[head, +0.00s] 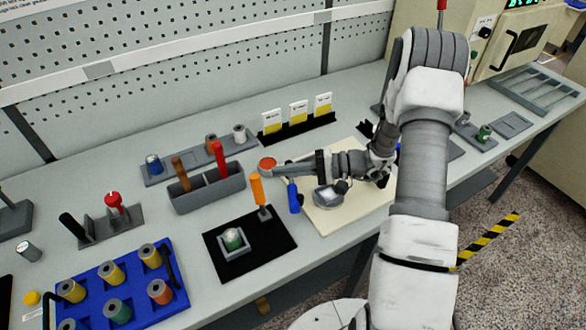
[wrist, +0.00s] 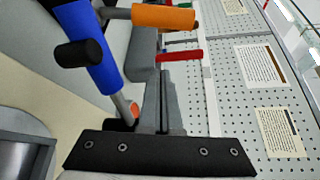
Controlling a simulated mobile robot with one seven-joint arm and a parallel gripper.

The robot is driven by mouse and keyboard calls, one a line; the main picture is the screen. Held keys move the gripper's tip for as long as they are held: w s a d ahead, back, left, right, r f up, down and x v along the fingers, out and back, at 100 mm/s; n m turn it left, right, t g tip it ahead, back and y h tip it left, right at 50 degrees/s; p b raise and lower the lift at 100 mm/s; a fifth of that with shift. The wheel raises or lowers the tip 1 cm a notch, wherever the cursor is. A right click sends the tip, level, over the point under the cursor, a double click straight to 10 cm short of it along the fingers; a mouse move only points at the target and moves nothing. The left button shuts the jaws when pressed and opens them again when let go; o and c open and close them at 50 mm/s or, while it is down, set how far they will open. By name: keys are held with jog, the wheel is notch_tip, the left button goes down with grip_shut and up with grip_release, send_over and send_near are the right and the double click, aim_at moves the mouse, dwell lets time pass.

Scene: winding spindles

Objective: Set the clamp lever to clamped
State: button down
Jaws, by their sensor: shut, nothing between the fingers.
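An orange-handled lever (head: 257,187), which I take to be the clamp lever, stands nearly upright on a small grey base at the edge of a black mat (head: 212,242). The orange handle also shows in the wrist view (wrist: 165,17), beyond my fingertips. My gripper (head: 270,173) is shut and empty, reaching left just above and behind the orange handle; the two look apart, though contact is hard to judge. Its closed fingers also show in the wrist view (wrist: 166,72).
A blue handle (head: 293,197) stands close right of the lever, below my gripper; it looms in the wrist view (wrist: 88,45). A grey bin (head: 207,193) with brown and red handles lies left. A blue spool tray (head: 135,292) is front left. My arm covers the bench's right part.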

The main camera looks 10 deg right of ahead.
aim_at(259, 196)
jog(key=x, duration=0.6)
jog(key=shift+p, duration=0.4)
jog(key=s, duration=0.2)
jog(key=s+r+p, duration=0.1)
jog(key=s, duration=0.1)
jog(key=shift+d+r, duration=0.1)
jog(key=shift+d, duration=0.3)
